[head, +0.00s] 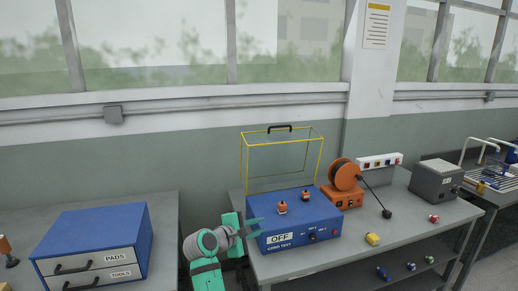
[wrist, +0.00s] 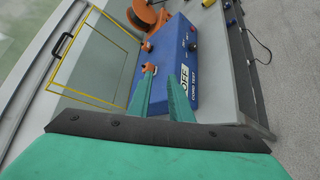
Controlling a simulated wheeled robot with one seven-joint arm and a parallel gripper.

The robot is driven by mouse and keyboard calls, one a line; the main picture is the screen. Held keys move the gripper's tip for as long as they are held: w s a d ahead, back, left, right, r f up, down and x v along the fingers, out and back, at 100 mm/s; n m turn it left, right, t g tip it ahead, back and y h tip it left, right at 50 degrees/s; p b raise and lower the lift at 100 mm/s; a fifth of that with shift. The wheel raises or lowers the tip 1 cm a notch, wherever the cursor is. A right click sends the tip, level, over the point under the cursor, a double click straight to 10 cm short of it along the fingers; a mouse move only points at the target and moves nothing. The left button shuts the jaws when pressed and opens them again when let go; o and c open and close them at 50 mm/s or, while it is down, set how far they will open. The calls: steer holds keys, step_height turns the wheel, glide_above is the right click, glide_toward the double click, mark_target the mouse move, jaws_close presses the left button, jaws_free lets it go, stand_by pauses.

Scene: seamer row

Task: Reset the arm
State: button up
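My gripper (head: 256,226) is at the left front of the blue cord test box (head: 300,222) in the head view. In the wrist view its two green fingers (wrist: 162,76) stand apart, with the box's blue face (wrist: 165,50) showing between them and nothing held. Two orange plugs, one at the left (head: 282,207) and one at the right (head: 306,195), stand on top of the box. In the wrist view an orange plug (wrist: 149,67) shows by one fingertip; I cannot tell if they touch. The box front reads OFF and CORD TEST.
A yellow-framed clear guard (head: 283,155) stands raised behind the box. An orange cord reel (head: 345,175) and a grey box (head: 436,180) stand to the right. Small coloured pieces lie on the bench and shelf. A blue drawer cabinet (head: 95,235) is on the left bench, with a gap between benches.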

steer(key=s+a+f+m+t+y, duration=0.1)
steer(key=s+f+y, duration=0.1)
steer(key=s+f, duration=0.55)
steer(key=s+a+f+m+y, duration=0.15)
steer(key=s+f, duration=0.25)
steer(key=f, duration=0.7)
steer(key=s+f+t+y, duration=0.1)
steer(key=s+f+y, duration=0.1)
steer(key=s+f, duration=0.55)
steer(key=s+f+m+y, duration=0.2)
steer(key=s+f, duration=0.5)
steer(key=s, duration=0.2)
steer(key=s+r+m+t+y, duration=0.15)
steer(key=s+m, duration=0.35)
steer(key=s, duration=1.5)
steer(key=s+d+r+m+t, duration=0.1)
steer(key=s+d+r+m, duration=0.2)
steer(key=s+r, duration=0.9)
steer(key=s+m, duration=0.3)
